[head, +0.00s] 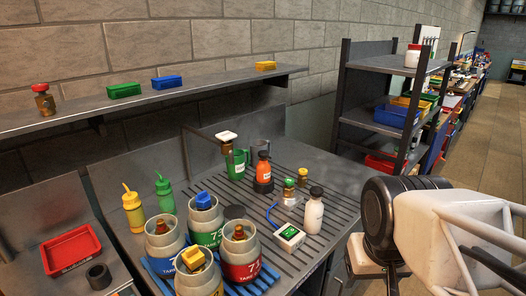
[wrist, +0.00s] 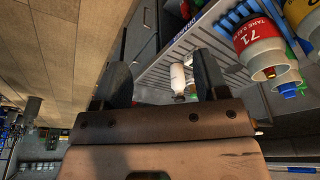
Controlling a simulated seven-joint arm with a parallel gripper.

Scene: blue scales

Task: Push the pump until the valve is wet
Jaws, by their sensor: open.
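Several grey canisters with coloured bands stand at the front of the bench; their tops carry a blue valve (head: 203,200), a yellow valve (head: 193,258) and brown ones (head: 239,232). A yellow bottle (head: 132,212) and a green bottle (head: 164,193) with nozzle tops stand behind them on the left. An orange bottle (head: 263,170) stands on a dark base further back. I cannot tell which item is the pump, or whether any valve is wet. My gripper (wrist: 161,82) is open and empty, right of the bench. A white bottle (wrist: 178,78) shows beyond its fingers, apart from them.
A small white device (head: 290,237) with a blue cable, a white bottle with a dark cap (head: 314,212) and a green mug (head: 236,165) stand on the slatted bench. A wall shelf (head: 200,88) hangs behind. A shelf rack (head: 372,65) stands at the back right.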

